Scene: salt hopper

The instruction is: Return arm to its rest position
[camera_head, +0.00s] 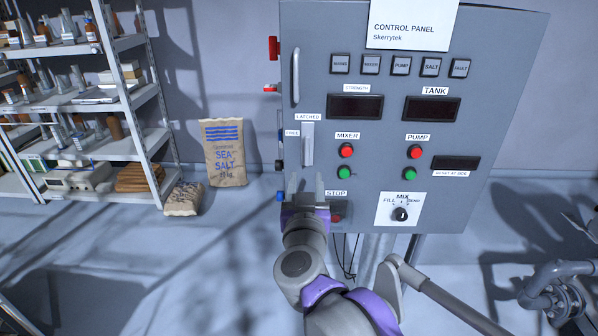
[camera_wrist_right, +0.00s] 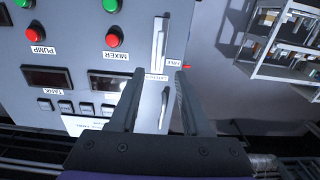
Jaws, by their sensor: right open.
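My right arm (camera_head: 305,262) reaches up from the bottom middle of the head view to the lower left part of the grey control panel (camera_head: 450,55). My right gripper (camera_head: 306,186) is open with nothing between its fingers. It is in front of the panel, just below the latch handle (camera_head: 308,145) by the LATCHED label, and partly covers the STOP area. In the right wrist view the open fingers (camera_wrist_right: 157,90) show with the panel (camera_wrist_right: 40,80) behind them, upside down. I cannot tell the exact gap to the panel. My left gripper is not in view.
A paper sea salt bag (camera_head: 224,152) stands against the wall, with a smaller bag (camera_head: 183,199) lying beside it. A metal shelf (camera_head: 130,42) with goods is at the left. Pipes (camera_head: 556,285) are at the lower right. The floor (camera_head: 215,265) left of my arm is clear.

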